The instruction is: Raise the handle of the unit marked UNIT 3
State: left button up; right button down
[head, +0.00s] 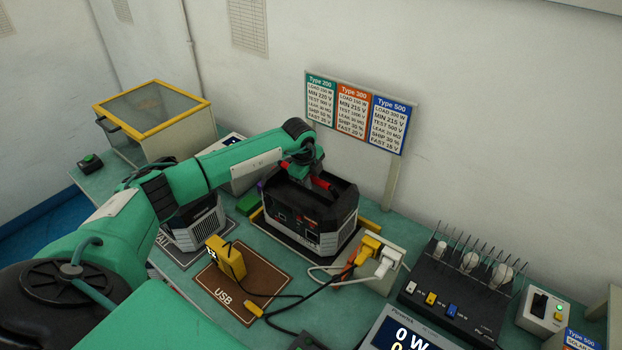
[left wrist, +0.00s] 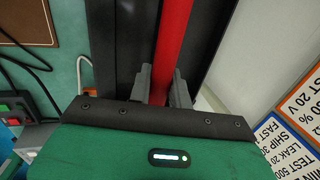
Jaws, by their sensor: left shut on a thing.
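A dark unit with pale side panels (head: 327,238) stands on a mat near the back of the green table, below the type signs. Its marking is too small to read. Its red handle (head: 321,183) lies across the recessed top and runs as a red bar in the left wrist view (left wrist: 176,35). My left gripper (head: 307,178) reaches down from above onto the handle. In the left wrist view its two grey fingers (left wrist: 163,88) stand on either side of the red bar, shut on it. My arm hides part of the unit's top. My right gripper is not in view.
A second, grey unit (head: 196,229) stands at left, partly under my arm. A yellow device (head: 227,257) is on the brown USB mat (head: 240,290). A power strip with plugs (head: 378,268), cables and a black switch box (head: 455,290) are at right. A yellow-framed box (head: 150,115) stands back left.

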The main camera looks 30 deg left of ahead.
pick_arm(q)
jog(key=shift+w+r, duration=0.1)
jog(key=shift+w, duration=0.1)
jog(key=shift+o, duration=1.1)
jog(key=shift+w, duration=0.1)
jog(key=shift+w+b, duration=0.1)
jog(key=shift+b, duration=0.25)
jog(key=shift+w+d+r+b, duration=0.1)
jog(key=shift+w+r+b, duration=0.1)
jog(key=shift+w+b, duration=0.7)
jog(key=shift+o, duration=0.6)
jog(key=o, duration=1.7)
jog(key=shift+w, duration=0.1)
